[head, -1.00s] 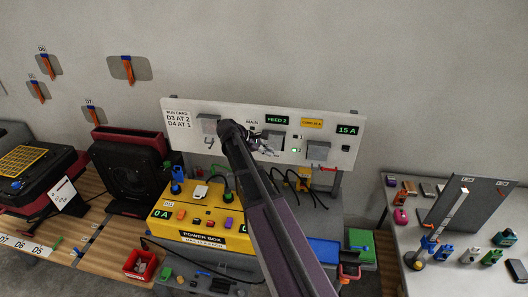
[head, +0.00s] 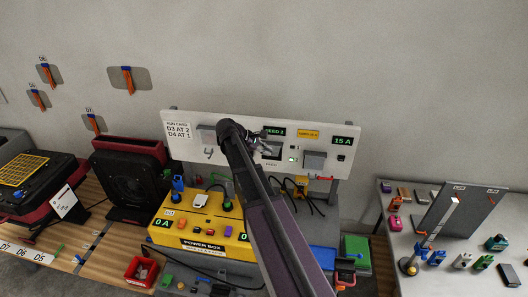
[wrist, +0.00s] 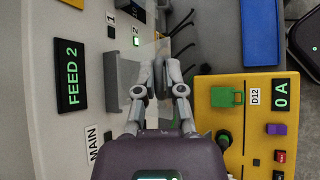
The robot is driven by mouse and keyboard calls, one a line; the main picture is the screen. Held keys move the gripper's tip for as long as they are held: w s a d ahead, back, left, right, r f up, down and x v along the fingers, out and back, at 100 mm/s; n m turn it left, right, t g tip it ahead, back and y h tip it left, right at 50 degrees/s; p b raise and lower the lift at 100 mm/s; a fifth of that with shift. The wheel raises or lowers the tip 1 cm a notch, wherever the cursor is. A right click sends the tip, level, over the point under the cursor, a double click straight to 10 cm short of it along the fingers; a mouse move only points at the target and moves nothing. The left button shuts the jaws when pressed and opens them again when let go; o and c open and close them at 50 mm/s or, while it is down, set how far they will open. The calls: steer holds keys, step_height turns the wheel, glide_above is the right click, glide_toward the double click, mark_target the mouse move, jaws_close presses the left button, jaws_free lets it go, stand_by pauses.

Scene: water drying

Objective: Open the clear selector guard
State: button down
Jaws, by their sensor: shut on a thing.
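The clear selector guard (wrist: 150,46) shows in the wrist view as a pale see-through sheet beside a grey block (wrist: 122,72) on the white panel. My gripper (wrist: 160,66) has its fingertips close together on the guard's edge; the fingers hide part of it, and its exact angle is hard to tell. In the head view my gripper (head: 267,146) is at the middle of the white panel (head: 225,119), below the FEED 2 display (head: 274,132). There my arm covers part of the panel, and the guard is too small to make out.
The yellow power box (head: 170,237) stands below the panel, with plugs and black cables in front. A black fan unit (head: 128,180) is at left. A red bin (head: 140,271) sits at the front. A grey side table (head: 400,230) with small parts is at right.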

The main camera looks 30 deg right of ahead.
steer(key=shift+d, duration=0.1)
steer(key=c, duration=0.9)
jaws_free()
steer(key=shift+w, duration=0.1)
steer(key=shift+o, duration=0.7)
steer(key=shift+d+f, duration=0.1)
steer(key=shift+d, duration=0.05)
steer(key=shift+a, duration=0.3)
